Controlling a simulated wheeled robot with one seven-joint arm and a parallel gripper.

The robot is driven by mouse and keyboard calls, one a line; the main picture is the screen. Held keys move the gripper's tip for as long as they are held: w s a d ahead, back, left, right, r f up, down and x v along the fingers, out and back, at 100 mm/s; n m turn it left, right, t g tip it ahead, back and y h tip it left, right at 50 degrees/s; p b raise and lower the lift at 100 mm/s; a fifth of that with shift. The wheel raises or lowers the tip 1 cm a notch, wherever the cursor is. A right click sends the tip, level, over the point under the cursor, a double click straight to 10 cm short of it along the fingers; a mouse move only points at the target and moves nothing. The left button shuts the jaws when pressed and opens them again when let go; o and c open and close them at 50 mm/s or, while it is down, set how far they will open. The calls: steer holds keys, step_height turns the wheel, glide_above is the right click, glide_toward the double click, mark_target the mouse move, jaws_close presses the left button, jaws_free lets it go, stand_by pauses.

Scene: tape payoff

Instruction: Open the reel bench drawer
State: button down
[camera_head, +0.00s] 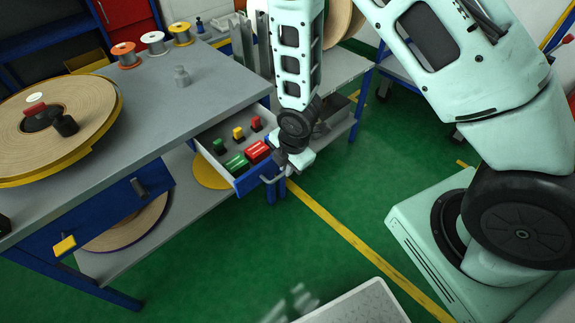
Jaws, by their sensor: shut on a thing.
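The reel bench (170,95) has a grey top and blue legs and stands at the left and centre. Its drawer (243,179), with a blue front, stands pulled out from under the bench top. Inside are red, green and yellow items. My gripper (284,174) is at the drawer's front and shut on the grey bar handle (268,180). The gripper's wrist partly hides the handle and the drawer's right side.
A large tape reel (75,115) and small spools (153,42) lie on the bench top. A second blue drawer front (90,212) is at the left and looks shut. A white perforated surface (360,305) is at the bottom edge. Green floor (250,265) is clear before the bench.

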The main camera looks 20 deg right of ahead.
steer(key=c, duration=1.5)
jaws_free()
steer(key=shift+r, duration=0.15)
steer(key=s+r+p, duration=0.1)
steer(key=r, duration=0.4)
steer(key=s+r+p, duration=0.1)
steer(key=r, duration=0.5)
steer(key=s+d+r+p, duration=0.1)
steer(key=r, duration=0.5)
steer(key=s+a+r+m+p, duration=0.1)
steer(key=s+a+r+m, duration=0.1)
steer(key=s+r+m, duration=0.2)
steer(key=s+a+r+m+g+p, duration=0.1)
steer(key=s+a+r+m, duration=0.2)
steer(key=s+r+m, duration=0.2)
steer(key=s+a+r+m+g+p, duration=0.1)
steer(key=s+a+r+m, duration=0.2)
steer(key=s, duration=0.5)
step_height(320, 180, up, 3)
steer(key=shift+f+m, duration=0.1)
steer(key=shift+m, duration=0.8)
